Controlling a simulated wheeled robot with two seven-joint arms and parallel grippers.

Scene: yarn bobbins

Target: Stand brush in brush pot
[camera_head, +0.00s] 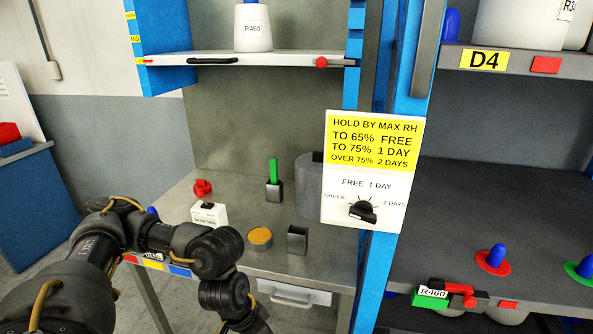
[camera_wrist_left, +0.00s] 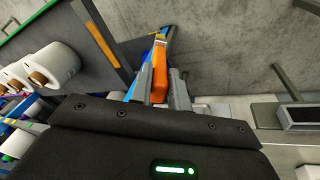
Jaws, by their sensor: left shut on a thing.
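My left gripper (camera_wrist_left: 161,79) is shut on the brush (camera_wrist_left: 158,72), with its orange handle between the two grey fingers. A small open square grey pot (camera_head: 297,240), likely the brush pot, stands on the metal bench and looks empty. Behind it a similar pot (camera_head: 275,190) holds an upright green object (camera_head: 273,170). My right gripper is not in view.
On the metal bench (camera_head: 330,262) are a round tin with orange contents (camera_head: 259,238), a white labelled box (camera_head: 209,215), a red object (camera_head: 202,187) and a grey cylinder (camera_head: 308,185). A blue post with a sign (camera_head: 370,170) stands right of the bench. A shelf (camera_head: 250,58) hangs above.

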